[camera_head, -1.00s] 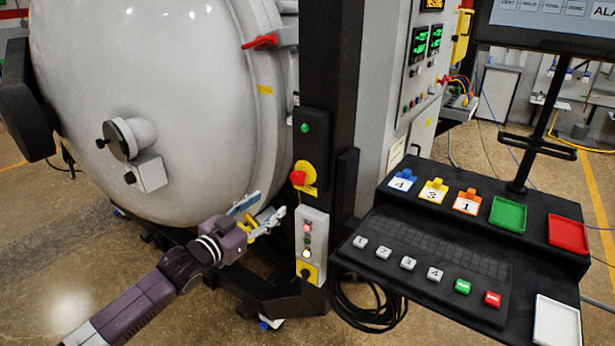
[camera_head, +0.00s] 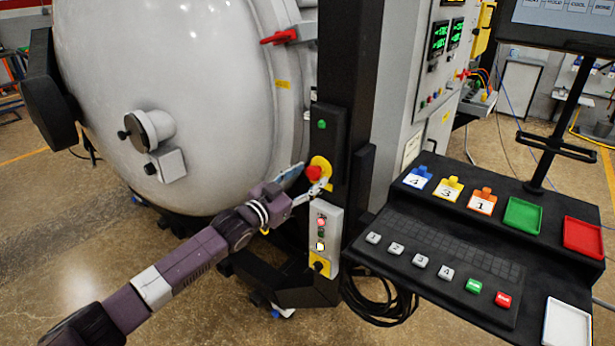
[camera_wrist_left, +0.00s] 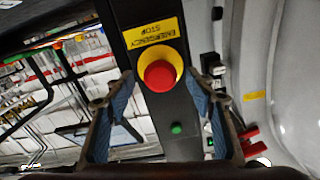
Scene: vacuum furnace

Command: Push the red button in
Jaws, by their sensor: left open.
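The red button (camera_head: 314,173) is a mushroom-shaped emergency stop on a yellow round base, mounted on the black post (camera_head: 351,80). In the left wrist view the red button (camera_wrist_left: 160,76) sits ahead, between my spread fingers, under a yellow "EMERGENCY STOP" label (camera_wrist_left: 151,32). My left gripper (camera_head: 306,180) is open and empty, with its fingertips at the button's height in the head view. In the left wrist view the fingers of my left gripper (camera_wrist_left: 160,85) flank the button; I cannot tell whether they touch anything. My right gripper is not in view.
A green button (camera_head: 322,124) is above the red one. A grey control box (camera_head: 323,225) is just below. The large grey furnace vessel (camera_head: 180,90) is at left. A black console (camera_head: 450,260) with numbered blocks and trays is at right.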

